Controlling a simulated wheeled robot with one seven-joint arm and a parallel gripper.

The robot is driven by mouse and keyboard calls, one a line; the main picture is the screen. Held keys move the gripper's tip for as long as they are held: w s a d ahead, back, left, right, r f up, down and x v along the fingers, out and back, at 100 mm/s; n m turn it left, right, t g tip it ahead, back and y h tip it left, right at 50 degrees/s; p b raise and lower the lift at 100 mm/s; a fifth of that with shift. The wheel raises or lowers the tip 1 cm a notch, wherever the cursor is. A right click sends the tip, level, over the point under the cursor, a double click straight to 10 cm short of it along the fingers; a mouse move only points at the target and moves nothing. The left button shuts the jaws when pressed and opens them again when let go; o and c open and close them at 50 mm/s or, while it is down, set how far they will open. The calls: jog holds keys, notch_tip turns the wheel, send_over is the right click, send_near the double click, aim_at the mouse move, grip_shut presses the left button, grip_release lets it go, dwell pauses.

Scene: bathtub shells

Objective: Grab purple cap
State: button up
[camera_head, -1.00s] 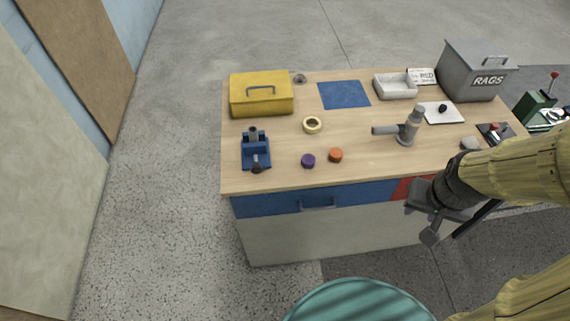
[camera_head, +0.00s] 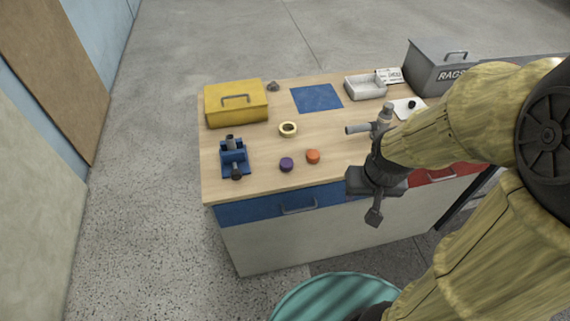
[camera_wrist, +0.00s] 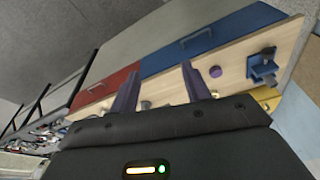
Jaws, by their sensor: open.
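The purple cap (camera_head: 286,164) stands on the wooden workbench (camera_head: 262,178) near its front edge, just left of an orange cap (camera_head: 312,156). The purple cap also shows in the wrist view (camera_wrist: 215,72), to the right of my fingers. My gripper (camera_head: 375,214) is in front of the bench, to the right of both caps and apart from them. In the wrist view its two fingers (camera_wrist: 198,82) are spread with nothing between them.
A blue vise (camera_head: 235,158), a tape roll (camera_head: 288,129) and a yellow toolbox (camera_head: 236,104) stand left and behind the cap. A grey pipe fitting (camera_head: 383,118) stands near my arm. A teal round object (camera_head: 335,292) is in front.

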jog(key=o, duration=0.4)
jog(key=shift+w+f, duration=0.2)
jog(key=shift+c, duration=0.2)
jog(key=shift+o, duration=0.2)
jog(key=w+f+n+t+b, duration=0.1)
jog(key=w+f+n+t, duration=0.1)
jog(key=w+f, duration=0.4)
jog(key=shift+w+a, duration=0.15)
jog(key=shift+a, duration=0.3)
jog(key=w+a+f+n+t+y+b, duration=0.1)
jog(key=w+a+f+t+y+b, duration=0.1)
jog(key=f, duration=0.5)
jog(key=w+a+f+n+t+y+b, duration=0.2)
jog(key=w+a+f+t+y, duration=0.1)
jog(key=a+f+t+y, duration=0.2)
jog(key=a+f+t, duration=0.1)
jog(key=a+t, duration=0.1)
jog(key=a, duration=0.1)
jog(key=shift+w+a+f, duration=0.2)
jog(key=shift+w+f, duration=0.1)
jog(key=shift+f, duration=0.1)
